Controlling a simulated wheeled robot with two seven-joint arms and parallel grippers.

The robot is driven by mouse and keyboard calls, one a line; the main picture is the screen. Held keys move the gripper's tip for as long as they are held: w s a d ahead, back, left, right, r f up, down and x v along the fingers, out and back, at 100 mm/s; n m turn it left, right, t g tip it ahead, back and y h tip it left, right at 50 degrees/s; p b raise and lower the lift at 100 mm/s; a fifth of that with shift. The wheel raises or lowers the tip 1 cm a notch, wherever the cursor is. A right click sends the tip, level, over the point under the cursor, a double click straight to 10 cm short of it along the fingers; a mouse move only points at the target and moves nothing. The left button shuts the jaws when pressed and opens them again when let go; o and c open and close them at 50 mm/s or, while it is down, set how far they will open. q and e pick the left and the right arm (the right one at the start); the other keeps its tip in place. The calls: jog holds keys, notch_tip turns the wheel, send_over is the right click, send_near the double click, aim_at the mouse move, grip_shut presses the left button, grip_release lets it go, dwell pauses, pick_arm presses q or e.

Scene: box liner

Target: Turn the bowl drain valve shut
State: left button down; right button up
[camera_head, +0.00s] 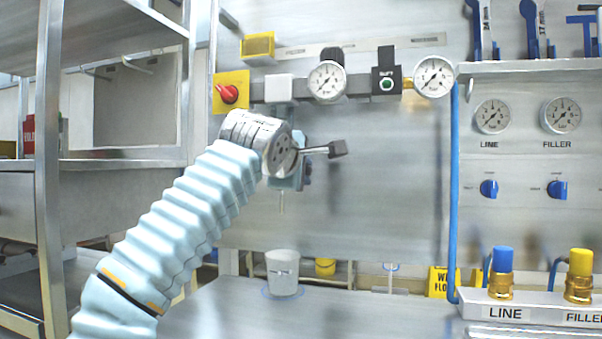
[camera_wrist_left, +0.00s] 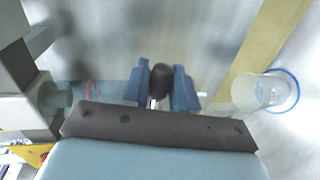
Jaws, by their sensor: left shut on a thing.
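My left arm comes in from the lower left in the head view, and its wrist covers most of the filter bowl area under the regulator row. In the left wrist view, my left gripper (camera_wrist_left: 162,86) has its two blue fingers on either side of a dark rounded knob (camera_wrist_left: 160,74), which looks like the bowl drain valve. The gripper is shut on this knob. In the head view the knob is hidden, and only a bit of dark blue finger shows beside the wrist. Whether the valve is open or closed cannot be told. My right gripper is not in view.
A white cup (camera_head: 283,275) stands on the bench below, inside a blue ring; it also shows in the left wrist view (camera_wrist_left: 252,92). Gauges (camera_head: 327,81) and a red knob (camera_head: 229,94) sit above the wrist. A blue hose (camera_head: 453,200) runs down at the right.

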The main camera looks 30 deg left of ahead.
pick_arm(q)
jog(key=shift+r+n, duration=0.2)
jog(key=shift+n, duration=0.1)
dwell(0.4)
jog(key=c, duration=1)
grip_release()
jog(key=v, duration=1.3)
jog(key=shift+s+r+b, duration=0.1)
jog(key=shift+s+b, duration=0.3)
